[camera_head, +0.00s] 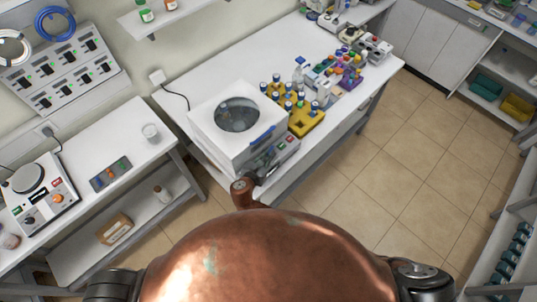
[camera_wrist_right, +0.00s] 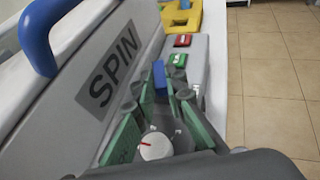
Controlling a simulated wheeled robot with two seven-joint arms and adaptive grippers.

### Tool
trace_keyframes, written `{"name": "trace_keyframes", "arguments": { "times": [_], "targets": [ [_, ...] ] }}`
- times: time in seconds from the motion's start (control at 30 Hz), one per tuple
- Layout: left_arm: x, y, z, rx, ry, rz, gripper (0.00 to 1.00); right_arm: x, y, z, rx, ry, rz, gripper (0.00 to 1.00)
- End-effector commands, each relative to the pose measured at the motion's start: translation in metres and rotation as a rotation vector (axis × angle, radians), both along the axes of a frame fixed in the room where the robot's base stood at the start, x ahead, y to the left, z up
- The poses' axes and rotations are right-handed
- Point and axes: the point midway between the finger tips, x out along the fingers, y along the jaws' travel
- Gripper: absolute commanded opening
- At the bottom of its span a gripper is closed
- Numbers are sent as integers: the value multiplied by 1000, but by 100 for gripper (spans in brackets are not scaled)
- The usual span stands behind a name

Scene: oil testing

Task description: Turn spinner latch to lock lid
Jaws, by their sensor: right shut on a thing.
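The white spinner (camera_head: 215,145) stands on the white bench in the head view, with its lid down and a dark round window (camera_head: 237,114) in the lid. A blue handle (camera_head: 262,135) runs along its front edge, and also shows in the right wrist view (camera_wrist_right: 38,35). My right gripper (camera_head: 262,163) is at the spinner's front, below the handle. In the wrist view its green-padded fingers (camera_wrist_right: 160,88) are shut around a small blue latch piece (camera_wrist_right: 160,75) beside the SPIN label (camera_wrist_right: 115,70). The fingers partly hide the latch. My left gripper is out of view.
A white knob with a red mark (camera_wrist_right: 155,146) shows between the fingers. Red (camera_wrist_right: 182,40) and green (camera_wrist_right: 178,60) buttons sit just beyond the fingertips. A yellow rack with bottles (camera_head: 305,123) stands right of the spinner. The tiled floor (camera_head: 390,170) at right is clear.

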Motion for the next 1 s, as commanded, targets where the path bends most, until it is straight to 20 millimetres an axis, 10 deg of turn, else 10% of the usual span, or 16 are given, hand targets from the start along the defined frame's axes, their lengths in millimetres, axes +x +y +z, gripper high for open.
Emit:
{"name": "trace_keyframes", "arguments": {
  "times": [0.23, 0.5, 1.0],
  "targets": [
    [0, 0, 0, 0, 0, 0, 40, 1, 0, 1, 2, -2, 0, 0],
    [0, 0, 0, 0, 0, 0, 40, 1, 0, 1, 1, -1, 1, 29],
    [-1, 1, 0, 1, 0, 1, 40, -22, 10, 9, 5, 1, 2, 29]
  ]
}}
